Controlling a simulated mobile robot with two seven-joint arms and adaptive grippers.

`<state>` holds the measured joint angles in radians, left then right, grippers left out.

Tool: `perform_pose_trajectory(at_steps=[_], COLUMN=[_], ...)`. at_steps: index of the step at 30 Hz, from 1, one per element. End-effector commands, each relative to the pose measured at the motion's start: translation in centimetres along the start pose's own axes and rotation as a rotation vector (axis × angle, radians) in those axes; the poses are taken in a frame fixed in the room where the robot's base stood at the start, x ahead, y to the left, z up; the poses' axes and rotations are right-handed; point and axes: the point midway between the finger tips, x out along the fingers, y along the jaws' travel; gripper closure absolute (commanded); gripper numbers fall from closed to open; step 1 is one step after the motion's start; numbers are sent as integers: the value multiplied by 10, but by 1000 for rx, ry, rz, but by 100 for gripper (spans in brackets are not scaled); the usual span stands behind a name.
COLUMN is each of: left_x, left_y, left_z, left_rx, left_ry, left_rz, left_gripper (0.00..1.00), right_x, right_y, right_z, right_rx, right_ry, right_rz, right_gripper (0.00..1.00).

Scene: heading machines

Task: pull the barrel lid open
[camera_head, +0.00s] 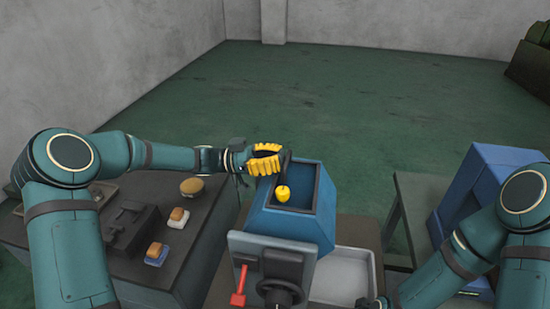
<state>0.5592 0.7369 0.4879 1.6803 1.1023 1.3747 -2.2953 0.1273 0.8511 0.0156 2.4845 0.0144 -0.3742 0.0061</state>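A blue box-shaped machine part (265,219) with a dark, open-topped hollow stands in front of me; I take it for the barrel, but cannot tell which part is its lid. A dark lever with a yellow knob (282,193) shows at the hollow's left side. My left gripper (268,157), with yellow ribbed fingers, is at the upper left corner of the blue part, close beside the dark lever. I cannot tell whether it touches the lever or how far the fingers are apart.
A grey panel with a red lever (239,288) and a dark handwheel (280,292) is at the front. A pale tray (343,275) lies right of it. A dark bench (187,247) at left carries several small items. A blue cabinet (466,195) stands at right. Open green floor lies behind.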

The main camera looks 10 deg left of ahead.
Motion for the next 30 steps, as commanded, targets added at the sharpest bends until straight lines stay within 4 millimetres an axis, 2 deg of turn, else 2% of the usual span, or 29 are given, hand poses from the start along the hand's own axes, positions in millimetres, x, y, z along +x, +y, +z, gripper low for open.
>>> perform_pose_trajectory(at_steps=[23,30], left_x=[9,18], left_y=[0,1], left_z=[-12,-21], left_rx=[3,7], left_ry=[-132,-246], left_rz=[1,2], left_gripper=[100,100], right_x=[8,14], right_y=[3,5], right_z=[4,7], right_rx=[-2,-4], right_ry=[-8,-14], right_rz=[-1,-1], right_gripper=[53,53])
